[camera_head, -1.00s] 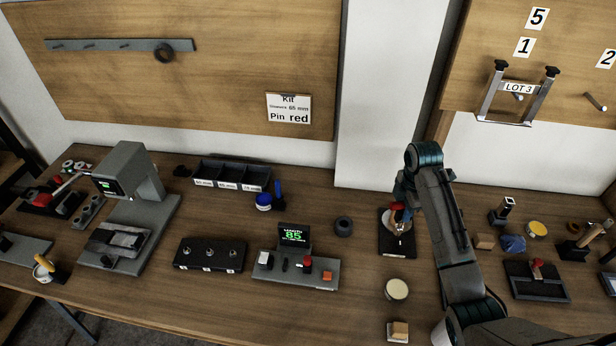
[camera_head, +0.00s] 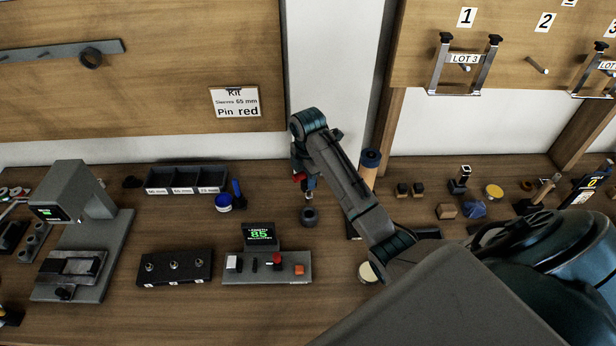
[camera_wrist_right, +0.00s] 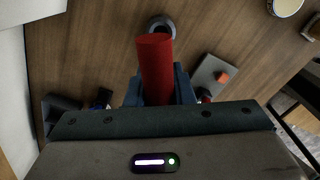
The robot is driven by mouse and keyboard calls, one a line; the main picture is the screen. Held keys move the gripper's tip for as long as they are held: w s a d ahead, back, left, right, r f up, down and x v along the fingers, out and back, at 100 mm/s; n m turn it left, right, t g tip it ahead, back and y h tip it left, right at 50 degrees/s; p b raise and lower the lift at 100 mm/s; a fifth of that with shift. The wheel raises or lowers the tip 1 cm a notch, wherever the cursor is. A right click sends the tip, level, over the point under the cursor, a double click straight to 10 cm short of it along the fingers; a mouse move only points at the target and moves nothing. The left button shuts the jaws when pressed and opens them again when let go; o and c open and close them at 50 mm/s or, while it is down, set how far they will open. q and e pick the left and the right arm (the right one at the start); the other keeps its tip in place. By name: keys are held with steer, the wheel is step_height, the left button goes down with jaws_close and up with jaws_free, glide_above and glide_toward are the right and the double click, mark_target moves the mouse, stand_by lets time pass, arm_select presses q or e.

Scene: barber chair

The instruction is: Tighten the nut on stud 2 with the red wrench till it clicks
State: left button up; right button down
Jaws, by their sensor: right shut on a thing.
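My right gripper (camera_head: 304,180) is shut on a red wrench, whose red handle (camera_wrist_right: 156,65) stands out between the jaws in the right wrist view. My left gripper is out of view.
A grey device with a green 85 display (camera_head: 259,234) and buttons stands right of the stud block. A grey press-like machine (camera_head: 82,205) is at left. Table in front of the block is clear.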

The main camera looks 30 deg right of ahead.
mark_target(308, 196)
steer(key=shift+f+b, duration=0.65)
steer(key=shift+f, duration=2.25)
steer(key=shift+p, duration=0.8)
steer(key=shift+f+b, duration=0.55)
steer(key=shift+f, duration=1.3)
steer(key=c, duration=1.2)
jaws_free()
steer(key=shift+s, duration=0.1)
steer(key=shift+o, duration=0.2)
